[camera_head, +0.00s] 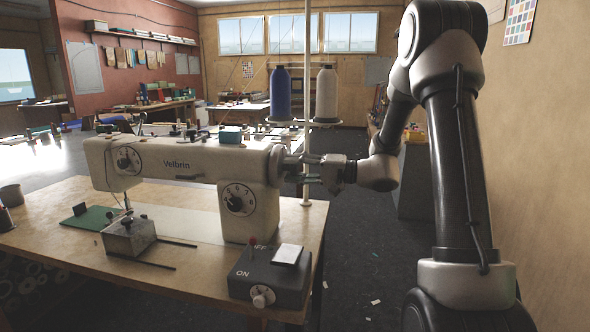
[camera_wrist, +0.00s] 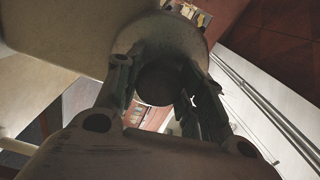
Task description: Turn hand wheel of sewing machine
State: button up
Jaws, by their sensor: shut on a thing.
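The cream sewing machine (camera_head: 190,165), marked Velbrin, stands on a wooden table. Its hand wheel (camera_head: 277,163) is at the right end of the machine's arm. In the wrist view the hand wheel (camera_wrist: 160,35) is a round grey disc with a darker hub (camera_wrist: 160,84) in front. My gripper (camera_head: 300,170) reaches in from the right and meets the wheel end. In the wrist view, my gripper's fingers (camera_wrist: 158,95) stand on either side of the hub and are shut on it. The exact finger contact is in shadow.
A blue thread cone (camera_head: 280,93) and a white one (camera_head: 326,93) sit on a stand with a tall pole (camera_head: 307,60) close behind my gripper. A control box (camera_head: 270,275) with a knob lies at the table's front right. Dark floor (camera_head: 360,240) is open right of the table (camera_head: 50,245).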

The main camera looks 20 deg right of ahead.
jog(key=m, duration=1.2)
jog(key=shift+m, duration=0.4)
jog(key=m, duration=1.2)
jog(key=shift+m, duration=0.3)
jog(key=o, duration=1)
jog(key=shift+o, duration=0.2)
jog(key=shift+d, duration=0.15)
